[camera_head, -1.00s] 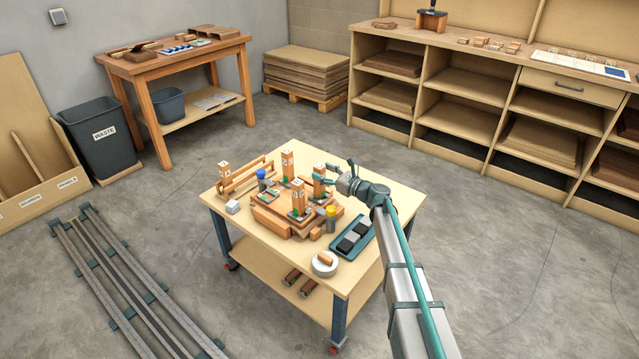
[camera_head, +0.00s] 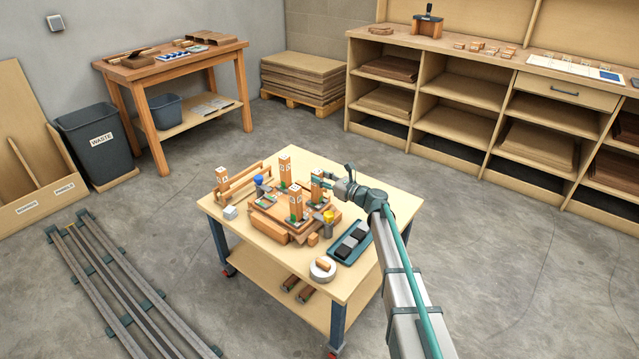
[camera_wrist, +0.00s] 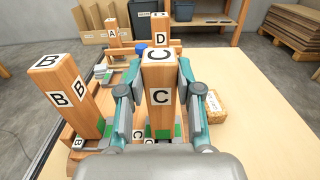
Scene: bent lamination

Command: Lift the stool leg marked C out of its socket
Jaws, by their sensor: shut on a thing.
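The square wooden stool leg marked C (camera_wrist: 160,54) stands upright in the middle of the wrist view. My gripper (camera_wrist: 159,78) is shut on it, with one teal finger on each side. A C label and green patches show at its foot; whether the foot is fully in its socket is hard to tell. In the head view, leg C (camera_head: 316,188) is at the right of the wooden fixture (camera_head: 270,228), with my gripper (camera_head: 324,177) at its upper part. Leg B (camera_wrist: 70,95) stands close on the left, leg D (camera_wrist: 160,30) behind, leg A (camera_wrist: 112,33) farther back.
The fixture stands on a pale wheeled table (camera_head: 235,240). Near leg C are a yellow-topped cylinder (camera_head: 328,217), a dark tray (camera_head: 350,243) and a white round dish (camera_head: 322,269). A labelled tan block (camera_wrist: 217,107) lies right of my gripper. The table's right side is clear.

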